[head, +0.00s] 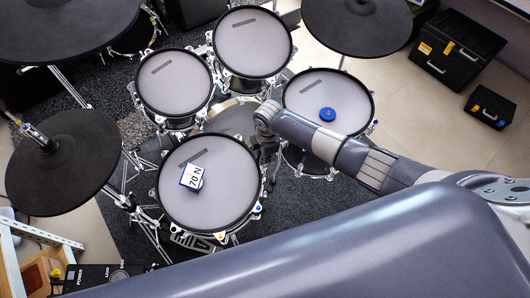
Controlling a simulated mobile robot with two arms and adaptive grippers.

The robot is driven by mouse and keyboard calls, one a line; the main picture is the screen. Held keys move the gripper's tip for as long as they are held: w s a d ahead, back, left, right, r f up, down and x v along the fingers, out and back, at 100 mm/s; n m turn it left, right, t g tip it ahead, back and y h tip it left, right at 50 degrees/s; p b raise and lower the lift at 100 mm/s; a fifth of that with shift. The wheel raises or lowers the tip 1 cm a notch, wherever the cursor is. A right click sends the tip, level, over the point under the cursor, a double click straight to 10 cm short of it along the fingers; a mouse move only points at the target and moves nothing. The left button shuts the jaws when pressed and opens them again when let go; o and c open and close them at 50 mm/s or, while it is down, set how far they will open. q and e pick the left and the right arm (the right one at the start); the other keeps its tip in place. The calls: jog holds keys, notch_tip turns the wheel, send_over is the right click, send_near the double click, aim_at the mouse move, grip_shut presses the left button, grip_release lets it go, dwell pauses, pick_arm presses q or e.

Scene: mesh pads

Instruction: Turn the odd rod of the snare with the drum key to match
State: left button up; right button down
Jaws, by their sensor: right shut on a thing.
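The snare (235,190) is the nearest drum, with a pale mesh head, a dark rim and rods around its edge. A card (191,177) reading "70 N" lies on its head. Small coloured marks show at its lower and lower right rim. My right gripper (266,153) points down at the snare's upper right rim, seen from above. It is shut, seemingly on the drum key, which is hidden under the wrist. I cannot tell whether the key sits on a rod. Which rod is odd does not show. My left gripper is out of view.
Two toms (174,90) stand behind the snare, and a floor tom (330,90) with a blue round object (327,114) lies under my right forearm's far side. Cymbal pads (60,165) flank the kit. Black cases (458,50) stand on clear floor at the right.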

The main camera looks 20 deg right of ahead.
jog(key=shift+n, duration=0.8)
notch_tip(320, 180, up, 3)
jog(key=p, duration=0.3)
jog(key=shift+s+d, duration=0.1)
jog(key=shift+s, duration=0.05)
